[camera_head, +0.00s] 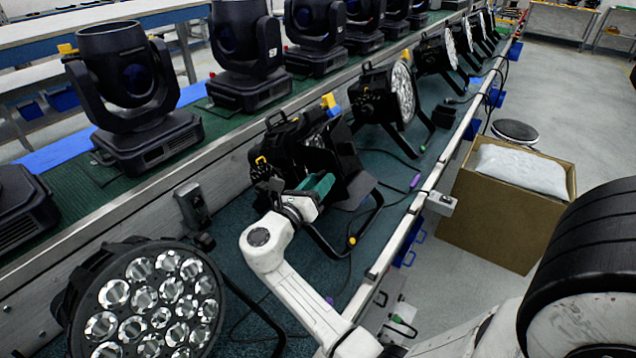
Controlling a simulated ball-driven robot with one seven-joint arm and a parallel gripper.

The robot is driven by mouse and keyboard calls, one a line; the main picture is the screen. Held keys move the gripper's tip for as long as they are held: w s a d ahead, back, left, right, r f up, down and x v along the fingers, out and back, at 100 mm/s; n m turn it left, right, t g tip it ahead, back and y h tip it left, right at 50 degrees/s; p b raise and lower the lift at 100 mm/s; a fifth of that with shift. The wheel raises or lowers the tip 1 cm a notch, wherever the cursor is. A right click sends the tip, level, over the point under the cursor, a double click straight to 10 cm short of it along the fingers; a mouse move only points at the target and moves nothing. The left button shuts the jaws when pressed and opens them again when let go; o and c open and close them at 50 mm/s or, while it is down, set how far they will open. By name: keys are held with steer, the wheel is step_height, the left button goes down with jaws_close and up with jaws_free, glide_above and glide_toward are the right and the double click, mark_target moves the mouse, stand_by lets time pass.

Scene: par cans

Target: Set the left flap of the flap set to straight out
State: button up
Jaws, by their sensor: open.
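A black par can (285,147) with a flap set (347,160) on its front stands mid-bench on a black floor stand. Dark flaps spread at its right and below; my gripper partly covers the front, and I cannot tell the left flap's angle clearly. My gripper (318,186), green and white at the end of my white arm, is open in front of the flap set's lower part. Its fingertips are hard to make out against the black flaps, and I cannot tell whether they touch one.
A par can with many lenses (150,305) stands at the near left; another (385,95) stands behind. Moving-head lights (130,95) line the upper shelf. A cardboard box (500,215) stands on the floor at right. Cables lie on the green bench.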

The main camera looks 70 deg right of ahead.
steer(key=p+v, duration=0.2)
steer(key=v, duration=0.5)
steer(key=shift+a, duration=0.25)
steer(key=shift+f, duration=0.1)
steer(key=s+a+f+m+t+y, duration=0.2)
steer(key=s+a+f+m+y, duration=0.5)
steer(key=s+f+m+y, duration=0.4)
steer(key=s+a+f+m+t+y, duration=0.1)
steer(key=s+a+m+y, duration=0.1)
steer(key=a+m, duration=0.3)
steer(key=s+a+f+m+t+y, duration=0.1)
steer(key=a+m+y, duration=0.4)
steer(key=a, duration=0.5)
steer(key=shift+s+a+f+t, duration=0.2)
steer(key=shift+s+f+t, duration=0.15)
steer(key=shift+f, duration=0.2)
